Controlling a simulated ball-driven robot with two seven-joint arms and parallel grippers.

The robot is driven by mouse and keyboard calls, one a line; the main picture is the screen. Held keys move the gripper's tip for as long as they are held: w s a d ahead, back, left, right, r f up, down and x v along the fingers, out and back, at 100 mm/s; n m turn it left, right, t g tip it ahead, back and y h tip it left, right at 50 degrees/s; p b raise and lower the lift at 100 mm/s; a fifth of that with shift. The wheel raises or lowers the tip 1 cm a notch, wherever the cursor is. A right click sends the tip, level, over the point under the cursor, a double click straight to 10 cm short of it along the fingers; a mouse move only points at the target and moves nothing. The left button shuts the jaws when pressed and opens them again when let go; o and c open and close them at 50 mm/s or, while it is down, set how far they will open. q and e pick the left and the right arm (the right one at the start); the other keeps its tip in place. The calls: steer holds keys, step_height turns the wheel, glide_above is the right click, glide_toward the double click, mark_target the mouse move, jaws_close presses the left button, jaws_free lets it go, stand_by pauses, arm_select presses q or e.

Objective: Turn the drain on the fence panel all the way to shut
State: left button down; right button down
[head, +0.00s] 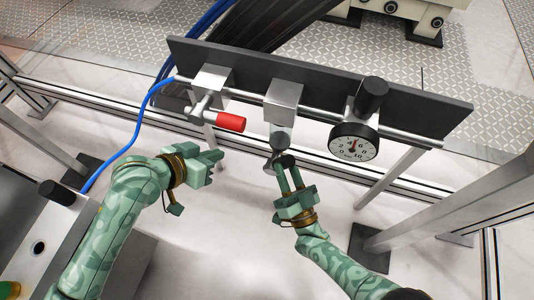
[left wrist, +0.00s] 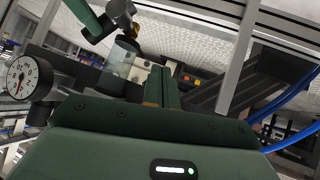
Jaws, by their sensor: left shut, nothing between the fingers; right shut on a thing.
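The fence panel is a dark bar (head: 320,82) carrying a row of fittings. Under the middle metal block (head: 283,94) hangs a clear bowl (head: 281,136), also in the left wrist view (left wrist: 124,57). The drain (head: 271,164) is a small metal piece at the bowl's lower end, partly hidden by my fingers. My right gripper (head: 283,162) is shut on the drain; it also shows in the left wrist view (left wrist: 120,12). My left gripper (head: 217,162) is shut and empty, left of the bowl and below the red handle, touching nothing I can see.
A valve with a red handle (head: 230,122) sits left of the bowl. A round gauge (head: 353,143) with a black knob (head: 371,94) above it is to the right. A blue hose (head: 137,128) runs down at the left. Metal posts (head: 390,176) stand below the panel.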

arm_select(q)
steer(key=w+d+r+n+g+h, duration=0.1)
steer(key=w+d+n+g+h, duration=0.1)
steer(key=n+g+h, duration=0.2)
steer(key=n+h, duration=0.1)
glide_above(267, 167)
step_height(267, 167, down, 5)
arm_select(e)
steer(key=shift+s+f, duration=0.1)
steer(key=shift+f, duration=0.1)
